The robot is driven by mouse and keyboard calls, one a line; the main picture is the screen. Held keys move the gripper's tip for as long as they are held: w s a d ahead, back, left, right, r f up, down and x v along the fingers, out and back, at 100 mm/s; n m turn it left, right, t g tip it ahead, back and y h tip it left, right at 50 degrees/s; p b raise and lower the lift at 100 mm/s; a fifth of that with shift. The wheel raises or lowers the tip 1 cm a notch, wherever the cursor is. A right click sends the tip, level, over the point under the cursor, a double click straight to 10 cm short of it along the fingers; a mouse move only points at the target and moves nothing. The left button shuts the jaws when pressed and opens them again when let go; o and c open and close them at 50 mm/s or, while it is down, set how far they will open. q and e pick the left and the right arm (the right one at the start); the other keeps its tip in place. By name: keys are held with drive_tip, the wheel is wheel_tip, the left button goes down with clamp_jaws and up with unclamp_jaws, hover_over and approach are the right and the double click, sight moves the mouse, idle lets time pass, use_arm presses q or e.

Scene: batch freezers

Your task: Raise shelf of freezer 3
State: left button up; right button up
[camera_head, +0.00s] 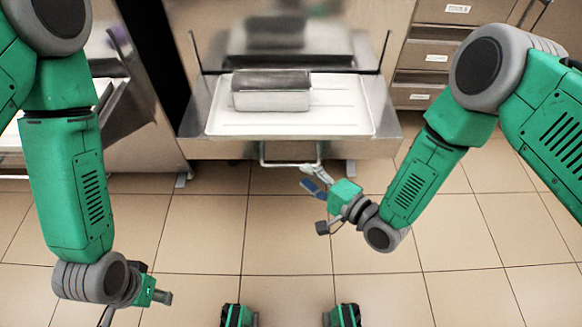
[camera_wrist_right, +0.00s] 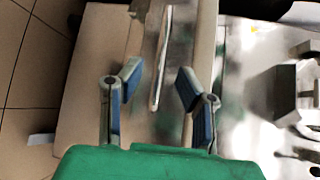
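The freezer shelf (camera_head: 225,148) stands in front of me in the head view, with a metal bar handle (camera_head: 262,155) under its front edge. In the right wrist view the handle (camera_wrist_right: 160,65) runs between the two blue-padded fingers, with clear gaps on both sides. My right gripper (camera_head: 312,184) is open at the right part of the handle; I cannot tell how deep the bar sits between the fingers. My left gripper (camera_head: 150,297) hangs low at the left, away from the shelf; its fingers are too small to judge.
A white tray (camera_head: 345,118) on the shelf holds a metal pan (camera_head: 272,100). Another metal freezer (camera_head: 140,125) stands at the left. Labelled drawers (camera_head: 425,55) are at the back right. The tiled floor before the shelf is clear.

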sight(291, 166)
drive_tip(key=b+x, duration=0.1)
drive_tip(key=x, duration=0.5)
drive_tip(key=shift+b, duration=0.3)
clamp_jaws()
